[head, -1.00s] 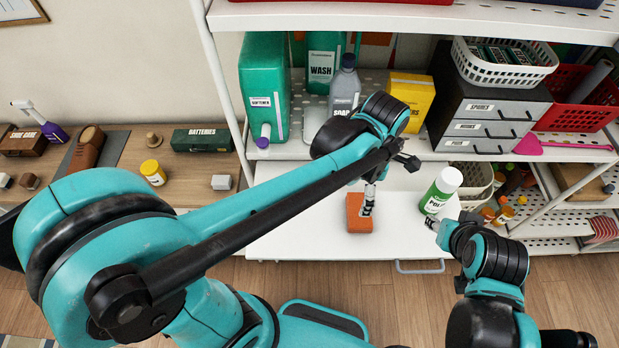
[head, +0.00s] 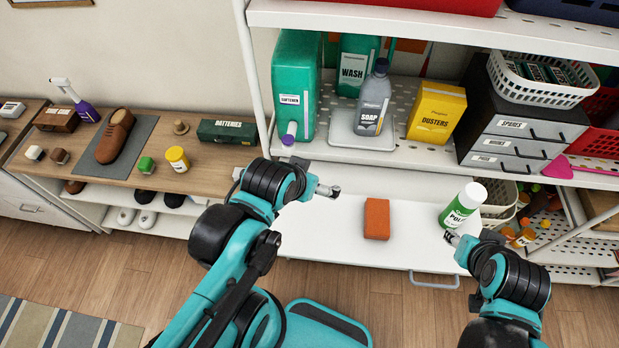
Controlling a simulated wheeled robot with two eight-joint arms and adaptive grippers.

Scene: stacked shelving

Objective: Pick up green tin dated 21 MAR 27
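A small green item (head: 146,165) sits on the wooden bench at the left, beside a yellow tin (head: 177,158). I cannot tell if it is a tin, and no date is readable on it. My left gripper (head: 330,191) is above the left part of the white pull-out board, far right of the green item, with nothing visible in it. My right gripper (head: 451,238) is just below a green and white bottle (head: 462,206); I cannot tell if they touch. The finger openings are too small to judge.
An orange sponge (head: 377,219) lies on the white board (head: 330,245). A brown shoe (head: 115,137) on a grey mat and a green batteries box (head: 227,131) share the bench. A shelf post (head: 252,75) stands between bench and shelving.

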